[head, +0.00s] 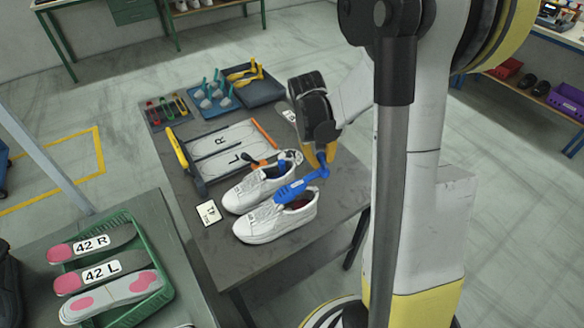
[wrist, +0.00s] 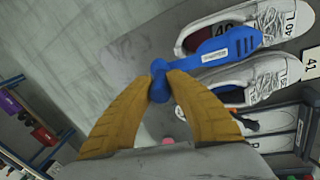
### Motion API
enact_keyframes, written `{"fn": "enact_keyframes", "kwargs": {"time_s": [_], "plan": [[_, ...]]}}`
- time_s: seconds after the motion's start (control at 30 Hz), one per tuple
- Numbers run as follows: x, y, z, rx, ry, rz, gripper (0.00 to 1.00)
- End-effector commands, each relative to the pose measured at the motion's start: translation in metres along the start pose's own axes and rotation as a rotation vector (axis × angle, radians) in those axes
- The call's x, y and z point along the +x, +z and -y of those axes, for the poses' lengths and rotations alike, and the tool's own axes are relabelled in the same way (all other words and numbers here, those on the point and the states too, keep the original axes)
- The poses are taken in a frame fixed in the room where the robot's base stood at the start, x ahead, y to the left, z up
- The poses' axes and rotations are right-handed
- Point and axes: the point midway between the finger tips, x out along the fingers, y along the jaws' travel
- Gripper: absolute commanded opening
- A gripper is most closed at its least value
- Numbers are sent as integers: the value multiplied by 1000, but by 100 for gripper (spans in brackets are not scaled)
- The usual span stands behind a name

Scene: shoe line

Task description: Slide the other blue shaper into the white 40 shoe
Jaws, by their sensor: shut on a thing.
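My gripper (head: 320,160) is shut on the knob end of a blue shaper (head: 298,186). In the wrist view the shaper (wrist: 215,55) extends from the yellow fingers (wrist: 160,82) toward the shoes. The nearer white shoe (head: 270,224) has an open top; the held shaper is above its opening and inner edge, and I cannot tell whether they touch. In the wrist view this shoe (wrist: 262,22) is marked 40 L. The farther white shoe (head: 250,192) stands beside it, with a blue part (head: 281,168) showing in its opening. It also shows in the wrist view (wrist: 265,75).
A rack with L and R panels (head: 222,150) stands behind the shoes. A card marked 41 (head: 209,212) lies left of them. Blue trays (head: 213,100) sit at the table's back. A green crate (head: 160,290) with insoles stands front left.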

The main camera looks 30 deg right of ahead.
Motion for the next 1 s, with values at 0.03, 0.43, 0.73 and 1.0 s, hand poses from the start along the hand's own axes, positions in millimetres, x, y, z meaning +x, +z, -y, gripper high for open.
{"fn": "enact_keyframes", "kwargs": {"time_s": [0.03,0.43,0.73,1.0], "plan": [[-2,2,-15,15,1,3,0],[4,7,-46,45,24,8,0],[18,9,-27,44,118,-5,0],[15,11,-7,43,229,-19,0]]}}
